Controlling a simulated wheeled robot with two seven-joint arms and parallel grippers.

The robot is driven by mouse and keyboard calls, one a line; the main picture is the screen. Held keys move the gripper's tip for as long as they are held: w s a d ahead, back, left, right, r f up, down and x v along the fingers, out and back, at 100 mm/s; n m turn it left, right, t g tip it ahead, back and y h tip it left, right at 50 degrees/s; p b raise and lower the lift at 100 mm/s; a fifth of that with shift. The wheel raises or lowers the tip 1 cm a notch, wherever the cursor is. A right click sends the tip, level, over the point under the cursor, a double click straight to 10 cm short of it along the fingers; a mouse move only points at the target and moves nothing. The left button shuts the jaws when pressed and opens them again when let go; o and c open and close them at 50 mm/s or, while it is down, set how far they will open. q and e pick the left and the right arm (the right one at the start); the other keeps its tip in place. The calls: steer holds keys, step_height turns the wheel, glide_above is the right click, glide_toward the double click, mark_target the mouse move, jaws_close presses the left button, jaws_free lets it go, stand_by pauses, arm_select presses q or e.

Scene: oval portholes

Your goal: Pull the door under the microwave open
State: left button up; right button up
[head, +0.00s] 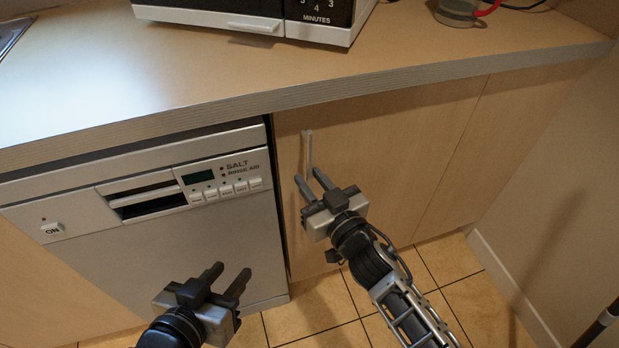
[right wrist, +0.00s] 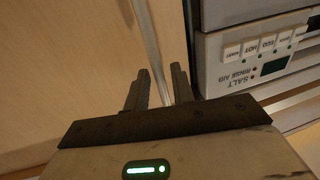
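The cabinet door (head: 400,140) under the microwave (head: 330,22) is pale wood and looks shut. Its thin upright bar handle (head: 308,150) is near the door's left edge. My right gripper (head: 308,174) is open in front of the door, its fingertips at the handle's lower part. In the right wrist view, the handle (right wrist: 148,40) runs down between the two open fingers (right wrist: 160,72); I cannot tell whether they touch it. My left gripper (head: 231,269) is open and empty, low in front of the dishwasher.
A silver dishwasher (head: 160,230) stands left of the door; its buttons also show in the right wrist view (right wrist: 262,48). The countertop (head: 430,62) overhangs the door. A wall (head: 560,180) stands at the right. Tiled floor (head: 320,310) lies below.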

steer(key=shift+w+a, duration=0.3)
steer(key=shift+w, duration=0.25)
